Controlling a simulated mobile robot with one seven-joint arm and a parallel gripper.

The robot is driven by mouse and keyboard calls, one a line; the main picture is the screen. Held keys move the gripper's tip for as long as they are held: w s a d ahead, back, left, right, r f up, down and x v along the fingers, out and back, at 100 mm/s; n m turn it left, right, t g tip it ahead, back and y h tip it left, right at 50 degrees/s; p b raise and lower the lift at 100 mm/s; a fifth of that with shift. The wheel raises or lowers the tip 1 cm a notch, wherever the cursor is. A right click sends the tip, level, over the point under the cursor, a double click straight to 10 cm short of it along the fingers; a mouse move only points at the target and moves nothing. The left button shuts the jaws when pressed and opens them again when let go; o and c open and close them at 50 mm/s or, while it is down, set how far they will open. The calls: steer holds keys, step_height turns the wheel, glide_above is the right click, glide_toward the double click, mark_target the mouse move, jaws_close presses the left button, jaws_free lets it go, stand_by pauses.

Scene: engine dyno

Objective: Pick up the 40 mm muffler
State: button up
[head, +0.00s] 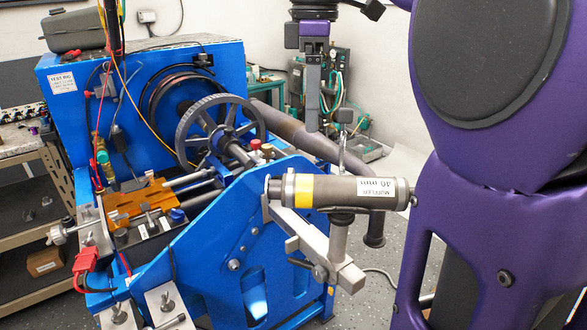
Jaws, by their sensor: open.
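The 40 mm muffler (338,192) is a dark grey cylinder with a yellow band near its left end and a white label that reads upside down. It lies roughly level across the front of the blue rig, on top of a metal post (338,240). My gripper (328,122) points down above the muffler, with its fingers apart and nothing seen between them.
The blue test rig (215,230) carries a spoked handwheel (220,133) left of my gripper. A thick grey pipe (300,133) runs behind the muffler. A square metal arm (318,252) juts out below it. A shelf (30,235) stands at the left.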

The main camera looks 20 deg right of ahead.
mark_target(314, 177)
step_height(314, 177, down, 10)
steer(key=shift+b, duration=1.2)
steer(key=f, duration=0.1)
steer(key=f+b, duration=0.1)
steer(key=f, duration=0.3)
steer(key=shift+s+d+f+b, duration=0.15)
steer(key=shift+s+d+b, duration=0.1)
steer(key=shift+d+b, duration=0.05)
jaws_close()
